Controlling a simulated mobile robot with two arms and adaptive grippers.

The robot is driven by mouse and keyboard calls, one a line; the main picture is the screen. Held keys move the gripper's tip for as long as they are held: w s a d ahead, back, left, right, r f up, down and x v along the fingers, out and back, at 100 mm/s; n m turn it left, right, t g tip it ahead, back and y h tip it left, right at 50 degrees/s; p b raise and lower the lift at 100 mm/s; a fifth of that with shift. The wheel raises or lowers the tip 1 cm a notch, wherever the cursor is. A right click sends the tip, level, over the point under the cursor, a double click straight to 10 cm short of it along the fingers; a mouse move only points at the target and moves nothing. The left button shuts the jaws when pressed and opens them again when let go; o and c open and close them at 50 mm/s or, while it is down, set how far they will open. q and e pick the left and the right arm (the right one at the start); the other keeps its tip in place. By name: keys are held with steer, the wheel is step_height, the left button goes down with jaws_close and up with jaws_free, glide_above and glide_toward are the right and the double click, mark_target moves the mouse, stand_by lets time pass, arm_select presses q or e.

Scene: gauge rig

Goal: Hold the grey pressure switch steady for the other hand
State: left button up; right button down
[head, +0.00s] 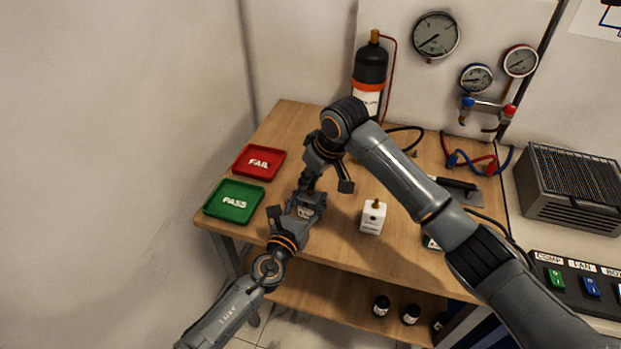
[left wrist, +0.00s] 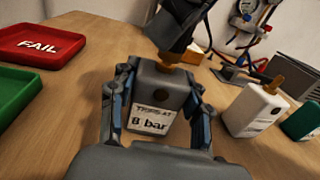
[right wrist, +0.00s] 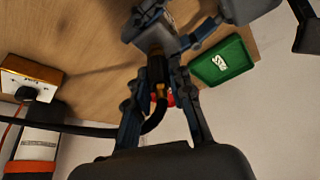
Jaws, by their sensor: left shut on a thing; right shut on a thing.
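The grey pressure switch (left wrist: 155,88), labelled "8 bar", is upright between the fingers of my left gripper (left wrist: 155,100), which is shut on it. In the head view my left gripper (head: 306,204) holds it near the table's front left. My right gripper (right wrist: 162,68) is directly above the switch, shut on a black hose end (right wrist: 156,68) with brass on it. The hose end points at the switch top, where brass (left wrist: 168,59) shows. I cannot tell whether the two are joined. The switch (right wrist: 155,38) is partly hidden by fingers in the right wrist view.
A white switch (head: 373,219) stands to the right, and a green one (left wrist: 303,122) beyond it. The green PASS tray (head: 233,216) and red FAIL tray (head: 260,176) lie left. A black bottle (head: 370,68) stands behind. My right arm crosses above the table's right half.

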steer(key=shift+r, duration=0.15)
steer(key=shift+r, duration=2.3)
arm_select(q)
steer(key=o, duration=1.5)
steer(key=shift+c, duration=0.2)
steer(key=shift+s, duration=0.1)
steer(key=v, duration=1.2)
arm_select(e)
steer(key=shift+r, duration=0.1)
